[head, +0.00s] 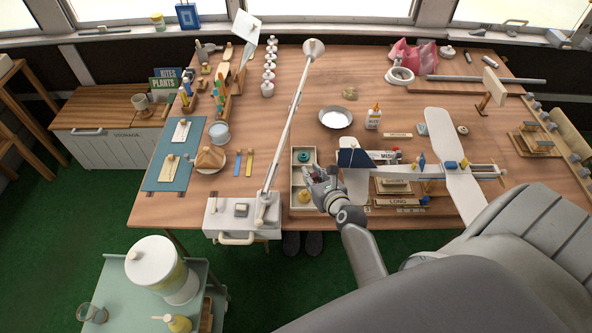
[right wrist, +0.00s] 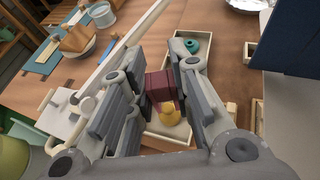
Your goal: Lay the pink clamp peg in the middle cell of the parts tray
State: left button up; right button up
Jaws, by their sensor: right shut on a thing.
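The parts tray (head: 292,184) is a pale, narrow box near the front edge of the workbench. Its far cell holds a teal ring (head: 303,156) and its near cell holds a yellow knobbed piece (head: 304,196). My right gripper (head: 318,181) is over the tray's middle, hiding part of it. In the right wrist view its jaws are shut on a dull dark-pink block (right wrist: 162,86), which looks like the pink clamp peg. The peg lies between the teal ring and the yellow piece in that view; its height above the tray floor is unclear. My left gripper is not in view.
A model aeroplane (head: 463,190) stands close to the tray's right. A white lamp arm (head: 285,134) rises just left of it from a base by the drawer. The bench's back middle is fairly clear.

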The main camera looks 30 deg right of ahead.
jog(key=w+d+f+b, duration=0.1)
jog(key=w+f+b, duration=0.1)
jog(key=w+b, duration=0.1)
jog(key=w+d+f+b, duration=0.1)
jog(key=w+f+b, duration=0.2)
jog(key=b, duration=0.1)
jog(key=w+d+f+b, duration=0.2)
jog(key=w+f+b, duration=0.1)
jog(key=b, duration=0.1)
jog(key=shift+w, duration=0.35)
jog(key=shift+w+f+b, duration=0.35)
jog(key=shift+w+b, duration=0.15)
jog(key=shift+b, duration=0.2)
jog(key=f+b, duration=0.1)
jog(key=b, duration=0.1)
jog(key=f+b, duration=0.2)
jog(key=b, duration=0.1)
jog(key=shift+w+d+f, duration=0.2)
jog(key=shift+f, duration=0.1)
jog(key=shift+r, duration=0.1)
